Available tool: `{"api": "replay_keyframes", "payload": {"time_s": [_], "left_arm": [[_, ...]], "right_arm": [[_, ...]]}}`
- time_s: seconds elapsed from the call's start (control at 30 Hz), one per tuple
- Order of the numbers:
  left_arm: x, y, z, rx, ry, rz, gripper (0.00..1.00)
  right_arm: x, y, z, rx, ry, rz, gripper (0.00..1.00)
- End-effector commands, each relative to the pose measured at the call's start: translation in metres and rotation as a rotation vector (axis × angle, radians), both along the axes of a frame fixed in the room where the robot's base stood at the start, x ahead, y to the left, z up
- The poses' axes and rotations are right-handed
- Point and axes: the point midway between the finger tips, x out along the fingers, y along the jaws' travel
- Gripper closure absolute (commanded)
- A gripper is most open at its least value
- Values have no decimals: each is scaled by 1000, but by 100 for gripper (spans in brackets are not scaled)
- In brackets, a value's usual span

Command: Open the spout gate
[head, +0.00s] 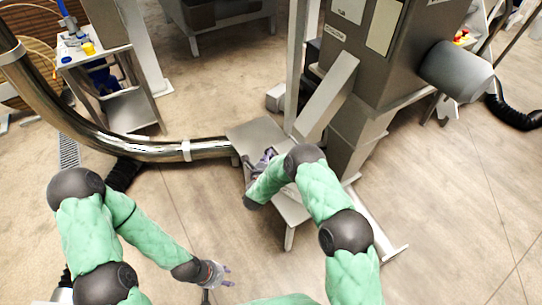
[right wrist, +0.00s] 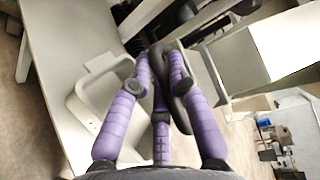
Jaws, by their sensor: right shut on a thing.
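The grey slanted spout (head: 328,97) comes down from the side of the machine. My right gripper (head: 266,158) is beside its lower end, above a small stand. In the right wrist view the purple fingers (right wrist: 158,82) are closed around a dark, rounded handle (right wrist: 184,88). The handle's far end runs behind the fingers. A pale box-shaped spout part (right wrist: 265,50) is at the upper right there. Whether the gate is open or closed cannot be told. My left gripper (head: 222,274) is empty, with its fingers apart, low over the floor.
A grey-topped stand (head: 258,134) is under the spout. A pale frame with an opening (right wrist: 82,100) is left of the fingers. A shiny curved pipe (head: 95,138) runs in from the left.

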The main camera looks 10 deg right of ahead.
Motion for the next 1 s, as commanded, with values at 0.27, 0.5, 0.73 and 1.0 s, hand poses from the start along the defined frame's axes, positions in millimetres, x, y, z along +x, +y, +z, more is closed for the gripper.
{"api": "replay_keyframes", "payload": {"time_s": [0.27, 0.5, 0.73, 1.0], "left_arm": [[0, 0, 0, 0, 0, 0, 60], [0, 0, 0, 0, 0, 0, 60], [0, 0, 0, 0, 0, 0, 60], [0, 0, 0, 0, 0, 0, 60]], "right_arm": [[0, 0, 0, 1, 0, 0, 57], [-1, 0, 0, 1, 0, 0, 57], [-25, 11, 4, 0, 1, 1, 57], [-73, 34, 12, 0, 0, 4, 57]]}}
